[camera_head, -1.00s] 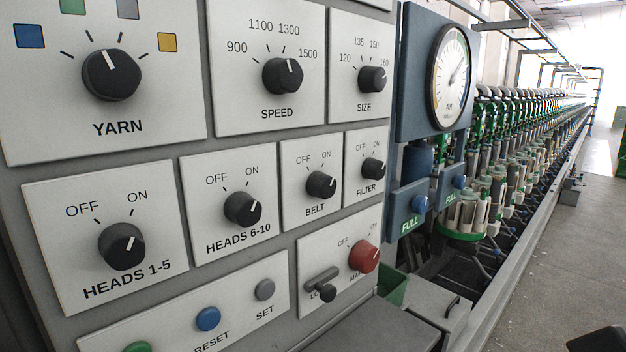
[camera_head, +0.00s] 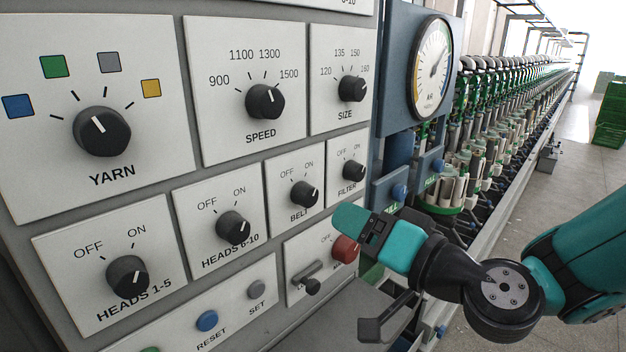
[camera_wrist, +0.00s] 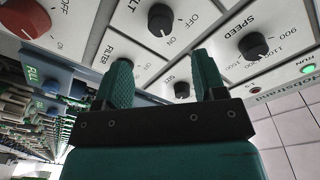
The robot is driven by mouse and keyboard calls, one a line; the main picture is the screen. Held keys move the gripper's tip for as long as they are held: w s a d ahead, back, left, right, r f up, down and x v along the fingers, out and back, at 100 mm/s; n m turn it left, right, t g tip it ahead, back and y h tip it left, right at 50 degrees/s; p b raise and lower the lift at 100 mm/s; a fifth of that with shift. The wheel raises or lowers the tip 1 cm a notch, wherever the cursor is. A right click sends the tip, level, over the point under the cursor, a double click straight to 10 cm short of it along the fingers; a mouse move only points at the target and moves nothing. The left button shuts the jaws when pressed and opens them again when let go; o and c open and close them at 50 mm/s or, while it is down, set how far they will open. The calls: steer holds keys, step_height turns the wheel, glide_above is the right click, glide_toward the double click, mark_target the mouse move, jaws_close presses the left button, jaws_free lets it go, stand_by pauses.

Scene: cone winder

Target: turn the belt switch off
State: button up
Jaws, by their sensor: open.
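The belt switch (camera_head: 305,194) is a black round knob on a white plate, with OFF at upper left and ON at upper right. Its white mark points to the upper right, towards the ON side. It also shows in the wrist view (camera_wrist: 160,21), at the top middle beyond the fingers. My gripper (camera_head: 352,220) is in front of the panel, to the lower right of the belt knob and apart from it. In the wrist view, my gripper (camera_wrist: 163,75) has its two teal fingers spread with nothing between them.
The filter knob (camera_head: 351,168) is close on the right of the belt knob, and the heads 6-10 knob (camera_head: 233,227) on its left. A red knob (camera_head: 346,248) and a lever (camera_head: 309,279) are below. A grey ledge (camera_head: 330,325) juts out under the panel.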

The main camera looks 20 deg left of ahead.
mark_target(310, 201)
steer(key=p+x, duration=0.6)
steer(key=x, duration=0.3)
steer(key=shift+r, duration=0.15)
steer(key=shift+w+a, duration=0.15)
steer(key=shift+a, duration=0.2)
steer(key=shift+c, duration=0.5)
steer(key=c, duration=0.8)
steer(key=shift+f, duration=0.25)
